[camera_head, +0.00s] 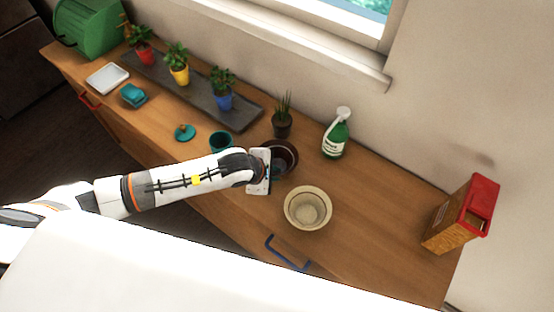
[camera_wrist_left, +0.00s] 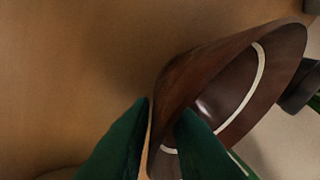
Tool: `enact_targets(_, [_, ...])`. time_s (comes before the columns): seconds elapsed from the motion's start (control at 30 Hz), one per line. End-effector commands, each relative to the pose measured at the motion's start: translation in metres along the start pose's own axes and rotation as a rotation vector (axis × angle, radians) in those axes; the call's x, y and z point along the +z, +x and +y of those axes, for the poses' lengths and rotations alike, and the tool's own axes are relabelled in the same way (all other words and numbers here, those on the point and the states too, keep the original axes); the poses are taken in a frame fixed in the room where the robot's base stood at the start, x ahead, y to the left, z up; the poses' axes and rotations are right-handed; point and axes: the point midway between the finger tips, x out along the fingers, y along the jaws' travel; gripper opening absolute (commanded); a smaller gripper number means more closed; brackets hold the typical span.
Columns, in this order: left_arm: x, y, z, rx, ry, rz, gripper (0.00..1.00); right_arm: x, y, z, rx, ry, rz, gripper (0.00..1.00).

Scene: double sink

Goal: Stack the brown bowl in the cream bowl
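The brown bowl (camera_head: 291,153) is on the counter side just past my left gripper, which hides part of it. In the left wrist view the brown bowl (camera_wrist_left: 232,82) is large, with a pale ring inside. My left gripper (camera_head: 268,172) has its two green fingers (camera_wrist_left: 166,108) on either side of the bowl's wall, one inside and one outside. They look closed on it. I cannot tell whether the bowl is off the counter. The cream bowl (camera_head: 308,208) stands upright and empty on the counter, nearer and to the right. My right gripper is out of view.
A potted plant (camera_head: 282,122) and a green spray bottle (camera_head: 336,137) stand behind the bowls. A teal cup (camera_head: 221,141) is left of the gripper. A red-topped box (camera_head: 462,215) stands at the right. The counter (camera_head: 380,220) between it and the cream bowl is clear.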

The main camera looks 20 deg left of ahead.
Motion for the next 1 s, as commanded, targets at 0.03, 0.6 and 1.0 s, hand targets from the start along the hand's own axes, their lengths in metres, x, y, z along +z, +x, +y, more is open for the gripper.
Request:
enact_targets(0.03, [0.000, 0.003, 0.000, 0.000, 0.000, 0.000, 0.16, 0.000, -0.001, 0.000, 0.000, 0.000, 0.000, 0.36])
enact_targets(0.6, [0.000, 0.004, 0.000, -0.001, 0.001, 0.001, 0.00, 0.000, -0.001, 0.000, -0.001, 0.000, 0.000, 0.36])
enact_targets(1.0, [-0.015, -0.032, -0.020, -0.006, 0.003, 0.004, 0.00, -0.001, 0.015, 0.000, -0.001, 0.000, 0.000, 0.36])
